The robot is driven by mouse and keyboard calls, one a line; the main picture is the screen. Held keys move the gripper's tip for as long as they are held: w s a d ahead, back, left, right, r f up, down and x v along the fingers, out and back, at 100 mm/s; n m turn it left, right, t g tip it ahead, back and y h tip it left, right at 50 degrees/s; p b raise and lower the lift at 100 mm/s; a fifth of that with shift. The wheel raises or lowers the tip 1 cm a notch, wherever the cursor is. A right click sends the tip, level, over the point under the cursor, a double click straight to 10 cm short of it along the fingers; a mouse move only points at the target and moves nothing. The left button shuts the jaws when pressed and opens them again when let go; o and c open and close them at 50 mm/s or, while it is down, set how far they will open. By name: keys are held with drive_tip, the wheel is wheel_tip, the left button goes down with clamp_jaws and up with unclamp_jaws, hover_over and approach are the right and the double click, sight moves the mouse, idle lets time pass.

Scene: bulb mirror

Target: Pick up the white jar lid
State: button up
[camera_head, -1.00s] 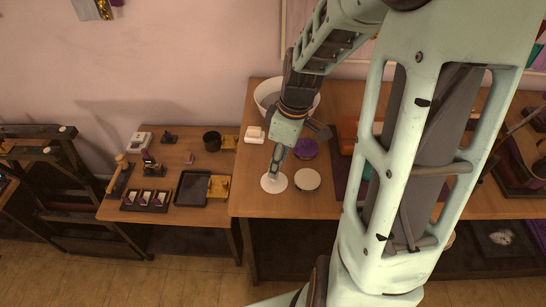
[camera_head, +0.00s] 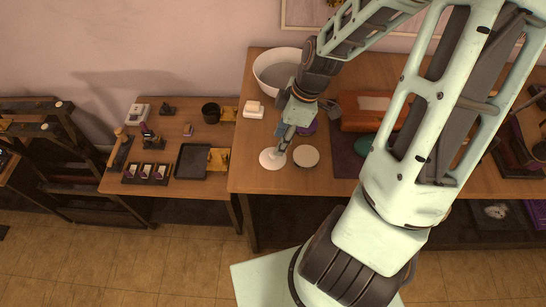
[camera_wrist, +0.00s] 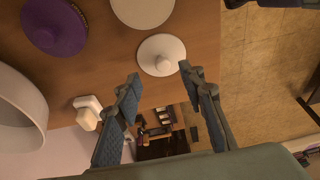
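The white jar lid (camera_head: 271,160) is a round disc with a small knob, lying on the wooden table near its front left corner. In the wrist view the white jar lid (camera_wrist: 162,56) lies just beyond my fingertips, roughly in line with the gap between them. My gripper (camera_wrist: 159,75) is open and empty, with its two fingers apart on either side of that gap. In the head view my gripper (camera_head: 281,147) hangs over the back right edge of the lid and hides a little of it. I cannot tell the exact height between them.
A cream round lid (camera_head: 306,156) lies close to the right of the white one. A purple lid (camera_wrist: 55,26) lies behind it. A white bowl (camera_head: 262,72) and a small white object (camera_head: 253,109) stand farther back. A lower table (camera_head: 225,187) with small items stands left.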

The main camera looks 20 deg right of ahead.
sight(273, 156)
drive_tip(key=shift+s+b+x, duration=0.1)
drive_tip(key=shift+b+x, duration=0.1)
drive_tip(key=shift+x, duration=1.15)
drive_tip(key=shift+s+b+x, duration=0.15)
drive_tip(key=shift+x, duration=1.2)
drive_tip(key=shift+a, duration=0.15)
clamp_jaws()
